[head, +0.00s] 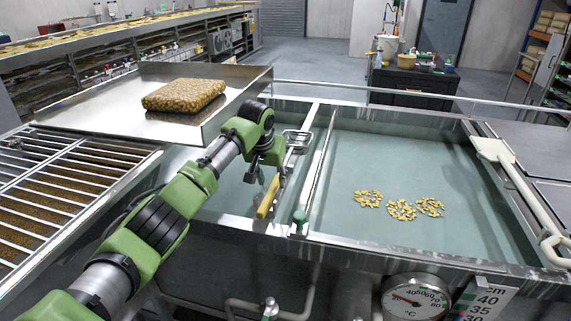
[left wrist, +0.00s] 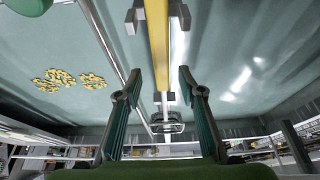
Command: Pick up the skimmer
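The skimmer has a yellow handle (head: 267,200), a thin metal shaft and a wire head (head: 297,138). It lies along the divider side of the tank's left compartment. My left gripper (head: 266,174) is over it, pointing down. In the left wrist view the fingers of my left gripper (left wrist: 158,75) are spread wide. The yellow handle (left wrist: 158,45) runs between them from the top, with a clear gap on each side, and the wire head (left wrist: 167,127) shows further down. My right gripper is not in view.
Yellow chips (head: 401,210) lie in several clusters in the right compartment. A metal tray (head: 130,108) with a brown block (head: 184,95) stands at left. A beige paddle (head: 510,175) rests on the right rim. A dial gauge (head: 416,299) is in front.

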